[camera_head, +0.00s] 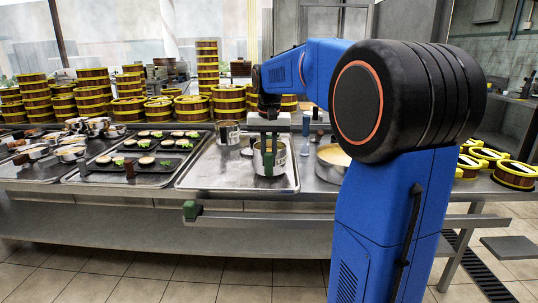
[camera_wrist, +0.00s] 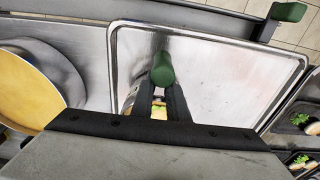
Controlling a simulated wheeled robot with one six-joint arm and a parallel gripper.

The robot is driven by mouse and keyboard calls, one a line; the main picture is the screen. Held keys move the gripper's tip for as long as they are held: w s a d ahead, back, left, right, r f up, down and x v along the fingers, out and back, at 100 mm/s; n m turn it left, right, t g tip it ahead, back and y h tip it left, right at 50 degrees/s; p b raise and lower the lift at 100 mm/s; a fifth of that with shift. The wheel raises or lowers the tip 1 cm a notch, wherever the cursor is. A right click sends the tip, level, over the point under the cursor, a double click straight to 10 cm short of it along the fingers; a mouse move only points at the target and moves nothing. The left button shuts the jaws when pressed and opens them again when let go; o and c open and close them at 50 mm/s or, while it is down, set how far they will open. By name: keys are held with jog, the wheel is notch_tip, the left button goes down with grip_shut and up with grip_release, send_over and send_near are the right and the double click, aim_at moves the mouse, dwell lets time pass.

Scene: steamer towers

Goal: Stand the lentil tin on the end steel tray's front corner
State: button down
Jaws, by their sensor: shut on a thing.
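My gripper (camera_head: 269,143) is shut on a steel tin (camera_head: 281,160), which I take to be the lentil tin. The tin is upright over the front right part of the end steel tray (camera_head: 215,189). I cannot tell whether its base touches the tray. In the wrist view, my gripper (camera_wrist: 163,82) reaches over the same tray (camera_wrist: 235,75).
Another tin (camera_head: 228,133) stands farther back on the tray. A pot with yellow contents (camera_head: 334,157) stands right of the tray, also in the wrist view (camera_wrist: 25,92). Trays of dishes (camera_head: 140,160) lie left. A front rail (camera_head: 330,219) runs below; steamer towers (camera_head: 207,65) stand behind.

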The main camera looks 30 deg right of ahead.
jog(key=shift+f, duration=0.45)
dwell(0.8)
jog(key=c, duration=1.6)
grip_release()
jog(key=shift+c, duration=0.2)
notch_tip(320, 180, up, 17)
jog(key=s, duration=0.1)
jog(key=shift+a+r, duration=0.15)
jog(key=shift+a, duration=0.25)
jog(key=shift+s, duration=0.1)
